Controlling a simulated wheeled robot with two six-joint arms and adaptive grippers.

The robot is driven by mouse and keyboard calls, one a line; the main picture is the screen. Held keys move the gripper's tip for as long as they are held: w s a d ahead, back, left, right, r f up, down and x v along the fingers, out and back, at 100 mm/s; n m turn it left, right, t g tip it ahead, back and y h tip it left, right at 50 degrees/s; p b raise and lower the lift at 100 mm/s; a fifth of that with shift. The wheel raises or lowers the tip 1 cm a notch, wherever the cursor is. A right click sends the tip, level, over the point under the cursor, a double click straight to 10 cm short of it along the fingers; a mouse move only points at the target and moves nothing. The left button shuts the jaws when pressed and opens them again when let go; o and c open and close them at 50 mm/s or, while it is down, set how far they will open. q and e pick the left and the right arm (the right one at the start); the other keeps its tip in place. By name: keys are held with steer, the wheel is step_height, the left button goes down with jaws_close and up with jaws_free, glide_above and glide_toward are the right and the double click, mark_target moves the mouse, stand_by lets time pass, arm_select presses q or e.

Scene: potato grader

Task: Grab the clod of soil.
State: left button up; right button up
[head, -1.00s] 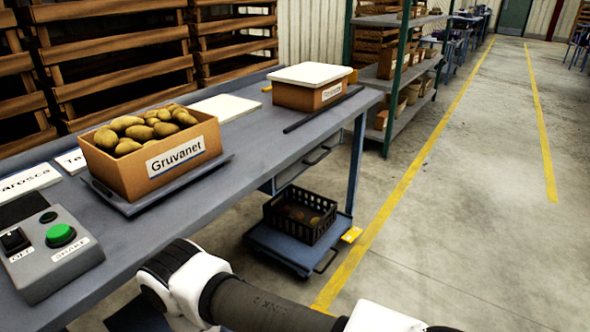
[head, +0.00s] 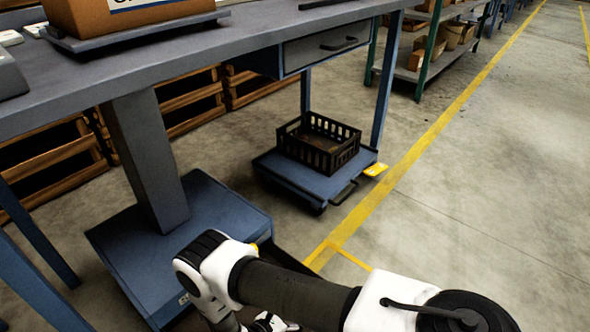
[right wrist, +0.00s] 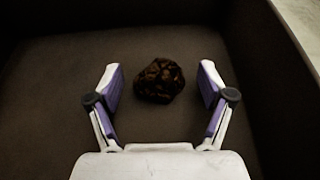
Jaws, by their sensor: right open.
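The clod of soil (right wrist: 160,81) is a dark brown, rough lump. In the right wrist view it lies on the dark floor of a bin (right wrist: 60,72). My right gripper (right wrist: 160,69) is open, with one purple-padded finger on each side of the clod. A gap shows between each finger and the clod, so neither touches it. In the head view the clod is hidden, and my right arm crosses the bottom of the picture. My left gripper is not in view.
Bin walls (right wrist: 275,80) rise at the right and far side of the right wrist view. A black crate (head: 318,142) stands on a blue low trolley (head: 300,178) under the workbench (head: 160,68). Open floor lies right of the yellow line (head: 400,178).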

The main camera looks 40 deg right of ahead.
steer(key=shift+d+f, duration=0.15)
steer(key=shift+d, duration=0.15)
steer(key=c, duration=1.2)
